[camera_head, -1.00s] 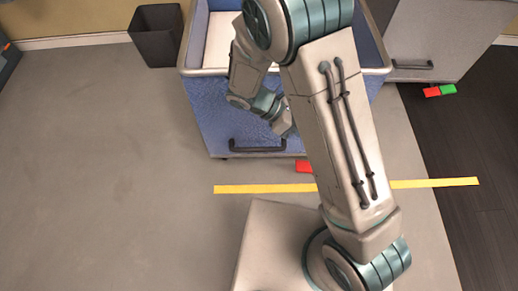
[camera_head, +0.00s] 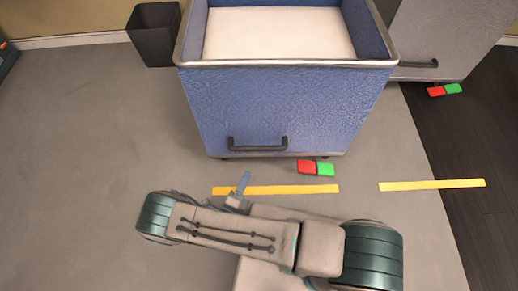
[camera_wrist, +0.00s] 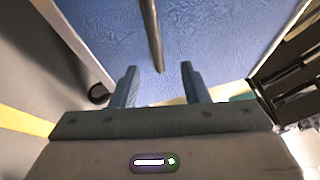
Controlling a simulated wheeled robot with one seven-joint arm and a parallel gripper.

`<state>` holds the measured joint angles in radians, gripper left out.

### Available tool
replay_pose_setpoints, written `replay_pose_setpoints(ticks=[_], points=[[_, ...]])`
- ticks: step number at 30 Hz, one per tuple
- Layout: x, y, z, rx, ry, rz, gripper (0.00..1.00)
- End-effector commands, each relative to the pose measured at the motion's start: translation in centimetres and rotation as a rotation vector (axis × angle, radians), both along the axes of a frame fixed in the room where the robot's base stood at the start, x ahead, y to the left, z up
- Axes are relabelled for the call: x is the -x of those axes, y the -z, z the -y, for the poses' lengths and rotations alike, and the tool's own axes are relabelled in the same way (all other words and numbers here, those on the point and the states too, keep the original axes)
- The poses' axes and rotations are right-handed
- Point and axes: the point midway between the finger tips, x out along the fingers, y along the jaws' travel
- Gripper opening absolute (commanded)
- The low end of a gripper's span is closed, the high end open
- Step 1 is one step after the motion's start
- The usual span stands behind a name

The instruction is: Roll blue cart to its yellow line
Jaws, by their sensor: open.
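The blue cart (camera_head: 285,100) stands upright at the top centre of the head view, with a white inside and a dark handle (camera_head: 258,144) low on its front. A yellow line (camera_head: 290,189) lies on the floor in front of it, apart from its lower edge. My gripper (camera_head: 243,182) is small in the head view, over that line and below the handle. In the wrist view my gripper (camera_wrist: 159,68) is open and empty, facing the blue panel (camera_wrist: 215,40). The handle bar (camera_wrist: 153,35) shows ahead, in line with the gap between the fingers.
A red pedal (camera_head: 306,167) and a green pedal (camera_head: 325,169) sit at the cart's lower front edge. A grey cart (camera_head: 450,40) with its own handle and pedals stands at right. Another yellow line (camera_head: 432,184) lies before it.

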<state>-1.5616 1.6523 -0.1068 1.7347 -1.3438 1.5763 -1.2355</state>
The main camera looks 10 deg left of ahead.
Motion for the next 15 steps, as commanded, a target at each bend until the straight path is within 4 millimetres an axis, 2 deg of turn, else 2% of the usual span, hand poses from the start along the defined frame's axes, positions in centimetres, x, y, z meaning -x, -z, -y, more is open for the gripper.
replay_pose_setpoints(ticks=[3, 7, 11, 15], points=[[0.4, 1.0, -0.2, 0.041, -0.045, 0.004, 0.41], [-0.4, 1.0, -0.2, 0.050, -0.054, 0.006, 0.41], [-2.5, 0.6, 0.3, 0.050, -0.050, 0.005, 0.41], [-5.5, 0.2, 0.8, 0.049, -0.049, 0.005, 0.41]])
